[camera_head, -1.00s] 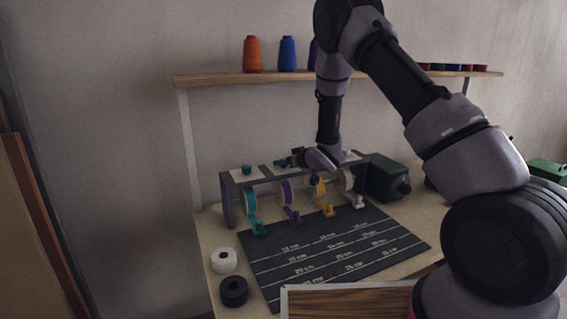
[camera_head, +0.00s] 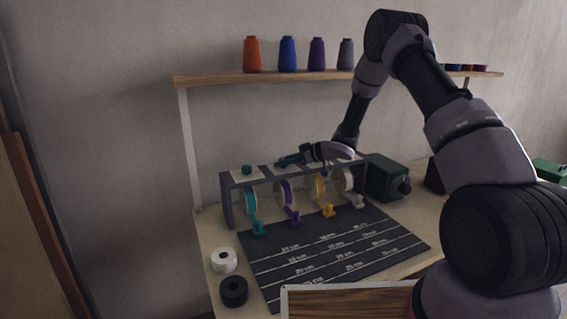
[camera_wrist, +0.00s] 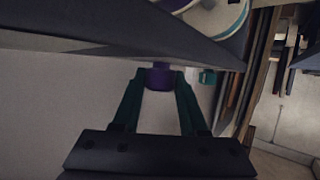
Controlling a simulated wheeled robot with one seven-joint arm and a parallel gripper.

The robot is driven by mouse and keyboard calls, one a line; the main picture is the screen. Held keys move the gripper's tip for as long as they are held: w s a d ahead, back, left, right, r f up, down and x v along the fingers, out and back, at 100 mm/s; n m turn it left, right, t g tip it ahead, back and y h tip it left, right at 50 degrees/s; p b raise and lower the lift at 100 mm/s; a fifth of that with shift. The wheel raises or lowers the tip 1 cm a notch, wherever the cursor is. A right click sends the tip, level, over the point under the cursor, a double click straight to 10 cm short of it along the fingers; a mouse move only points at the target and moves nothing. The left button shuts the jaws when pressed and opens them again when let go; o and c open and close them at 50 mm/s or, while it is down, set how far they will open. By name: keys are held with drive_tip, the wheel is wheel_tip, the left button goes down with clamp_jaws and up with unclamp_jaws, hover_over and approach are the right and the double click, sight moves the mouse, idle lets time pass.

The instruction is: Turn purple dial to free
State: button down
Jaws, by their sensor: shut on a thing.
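The purple dial (camera_wrist: 160,77) shows in the wrist view between the teal fingertips of my gripper (camera_wrist: 160,84). My gripper is shut on the dial, with a finger on either side. In the head view my gripper (camera_head: 281,162) comes from the right over the top of the dark rack (camera_head: 228,190), above the purple spool (camera_head: 284,192). The dial is hidden there behind the fingers. Its marking and exact angle cannot be read.
A dark ruled mat (camera_head: 330,262) lies in front. A dark green box (camera_head: 385,178) stands right of the rack. A shelf (camera_head: 215,77) with several thread cones is above.

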drive_tip(key=shift+n+g+y, duration=0.3)
drive_tip(key=shift+n+g, duration=0.3)
drive_tip(key=shift+c, duration=2.2)
unclamp_jaws()
drive_tip(key=v, duration=1.1)
drive_tip(key=shift+w, duration=0.15)
